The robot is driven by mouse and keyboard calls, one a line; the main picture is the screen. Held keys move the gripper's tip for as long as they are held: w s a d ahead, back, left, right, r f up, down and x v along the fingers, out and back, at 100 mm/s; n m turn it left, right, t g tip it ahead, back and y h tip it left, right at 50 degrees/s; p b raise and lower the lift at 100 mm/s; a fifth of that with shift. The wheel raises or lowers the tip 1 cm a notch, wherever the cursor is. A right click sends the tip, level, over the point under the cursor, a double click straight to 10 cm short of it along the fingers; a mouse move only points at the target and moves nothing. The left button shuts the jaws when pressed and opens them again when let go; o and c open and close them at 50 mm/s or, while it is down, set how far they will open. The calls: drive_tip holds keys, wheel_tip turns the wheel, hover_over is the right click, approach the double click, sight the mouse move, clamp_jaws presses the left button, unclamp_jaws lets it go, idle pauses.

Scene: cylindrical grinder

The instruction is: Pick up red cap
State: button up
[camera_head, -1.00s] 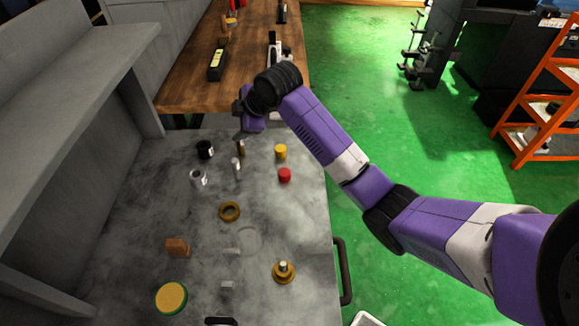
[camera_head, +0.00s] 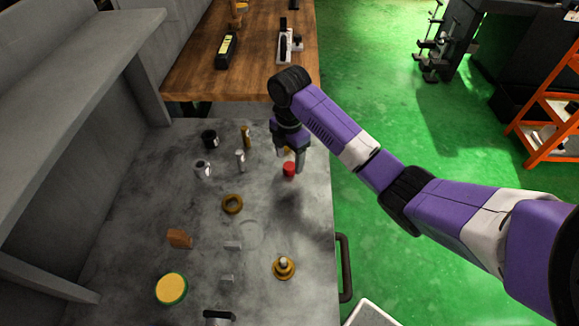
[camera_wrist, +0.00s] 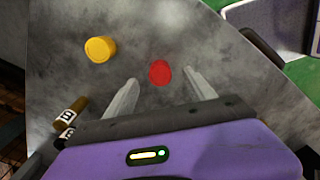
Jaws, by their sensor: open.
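The red cap (camera_head: 289,169) stands on the grey metal table near its right side. My gripper (camera_head: 291,160) is over it, pointing down, with the fingers apart. In the wrist view the red cap (camera_wrist: 160,72) lies between and slightly beyond the two fingertips of my gripper (camera_wrist: 160,80). The jaws are open and empty. I cannot tell how far the fingertips are above the table.
A yellow cap (camera_wrist: 100,48) stands close to the red one, partly hidden behind my gripper in the head view. Brass and silver cylinders (camera_head: 240,158), a black cup (camera_head: 209,138) and a bronze ring (camera_head: 232,204) stand to the left. The table (camera_head: 130,215) has bare areas.

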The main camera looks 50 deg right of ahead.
drive_tip(key=shift+f, duration=1.2)
clamp_jaws()
drive_tip(key=shift+r, duration=0.15)
